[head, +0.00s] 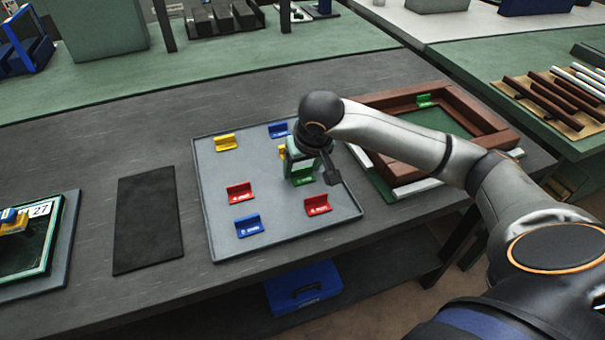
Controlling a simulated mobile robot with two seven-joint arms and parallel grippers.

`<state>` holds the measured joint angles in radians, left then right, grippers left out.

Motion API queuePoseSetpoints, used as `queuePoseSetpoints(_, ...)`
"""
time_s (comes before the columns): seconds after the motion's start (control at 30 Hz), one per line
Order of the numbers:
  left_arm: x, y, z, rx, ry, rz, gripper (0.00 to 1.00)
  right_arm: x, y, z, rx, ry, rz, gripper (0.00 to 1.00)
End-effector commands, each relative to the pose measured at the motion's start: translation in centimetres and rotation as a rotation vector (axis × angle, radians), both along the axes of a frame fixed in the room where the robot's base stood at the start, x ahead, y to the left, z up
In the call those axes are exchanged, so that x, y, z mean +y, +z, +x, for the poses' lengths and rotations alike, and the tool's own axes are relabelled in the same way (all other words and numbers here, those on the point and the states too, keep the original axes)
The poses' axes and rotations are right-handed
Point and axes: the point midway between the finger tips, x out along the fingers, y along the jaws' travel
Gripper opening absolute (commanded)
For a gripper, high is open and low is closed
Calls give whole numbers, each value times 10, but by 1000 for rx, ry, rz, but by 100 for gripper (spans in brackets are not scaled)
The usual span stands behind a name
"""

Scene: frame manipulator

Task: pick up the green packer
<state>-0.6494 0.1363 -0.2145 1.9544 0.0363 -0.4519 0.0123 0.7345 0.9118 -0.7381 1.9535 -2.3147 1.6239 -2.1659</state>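A green packer (304,181) lies on the grey tray (222,177), partly hidden by my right gripper (306,170). The gripper points down right over this packer. Its fingers are largely covered by the wrist, so I cannot tell whether they are open or shut, or whether they touch the packer. Another green packer (425,100) sits in the brown wooden frame (463,108) on the right. My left gripper is not in view.
The tray also holds red packers (239,192) (318,205), blue packers (248,225) (279,130) and a yellow packer (226,142). Another yellow packer is mostly hidden behind my gripper. A black mat (148,218) lies left of the tray. A blue toolbox (303,288) is below the table.

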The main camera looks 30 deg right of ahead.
Motion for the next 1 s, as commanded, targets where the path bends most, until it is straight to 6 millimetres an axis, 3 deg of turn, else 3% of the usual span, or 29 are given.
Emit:
queuePoseSetpoints(0.07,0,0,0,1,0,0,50,0,0,0,0,0,0,60)
queuePoseSetpoints(0.5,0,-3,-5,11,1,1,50,0,0,0,0,0,0,11)
queuePoseSetpoints(0.83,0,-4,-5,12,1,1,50,0,3,0,-1,0,0,10)
queuePoseSetpoints(1.0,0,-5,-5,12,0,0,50,0,16,1,-4,0,-1,10)
